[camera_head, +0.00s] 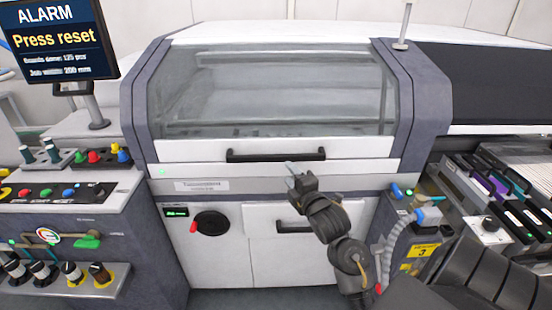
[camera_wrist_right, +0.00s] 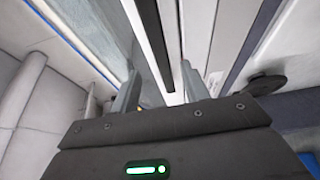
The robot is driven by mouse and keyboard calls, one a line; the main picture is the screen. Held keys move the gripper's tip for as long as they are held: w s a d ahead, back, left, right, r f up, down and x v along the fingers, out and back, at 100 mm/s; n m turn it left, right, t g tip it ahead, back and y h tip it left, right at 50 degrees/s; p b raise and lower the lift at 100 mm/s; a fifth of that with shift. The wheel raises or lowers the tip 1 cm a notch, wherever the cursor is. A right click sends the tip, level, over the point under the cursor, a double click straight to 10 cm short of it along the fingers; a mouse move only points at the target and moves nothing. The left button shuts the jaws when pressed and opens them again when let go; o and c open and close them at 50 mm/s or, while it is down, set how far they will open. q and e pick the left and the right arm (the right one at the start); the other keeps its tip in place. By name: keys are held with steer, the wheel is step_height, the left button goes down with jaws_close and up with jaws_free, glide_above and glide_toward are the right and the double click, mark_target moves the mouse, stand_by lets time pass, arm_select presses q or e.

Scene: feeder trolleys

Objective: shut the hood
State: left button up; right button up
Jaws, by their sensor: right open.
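The hood (camera_head: 290,92) is a large clear window in a frame on the white machine, with a white lower edge. Its lower edge lies close above the machine's front strip; I cannot tell whether it is fully flush. A black bar handle (camera_head: 275,155) runs along this edge. My right gripper (camera_head: 292,170) is in front of the machine, just below the handle's right part. In the wrist view its two fingers (camera_wrist_right: 162,88) are apart with nothing held, and the dark handle bar (camera_wrist_right: 153,45) lies ahead between them. My left gripper is not in view.
A screen (camera_head: 55,42) at the upper left reads ALARM, Press reset. A control panel (camera_head: 70,190) with coloured knobs stands at left. Below the hood are a red-handled dial (camera_head: 210,222) and a lower door handle (camera_head: 293,227). Several feeders (camera_head: 490,190) stand at right.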

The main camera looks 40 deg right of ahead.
mark_target(277, 160)
steer(key=p+x, duration=0.1)
steer(key=x, duration=0.7)
steer(key=shift+w, duration=0.35)
steer(key=shift+p+x, duration=0.3)
steer(key=shift+x, duration=0.45)
jaws_close()
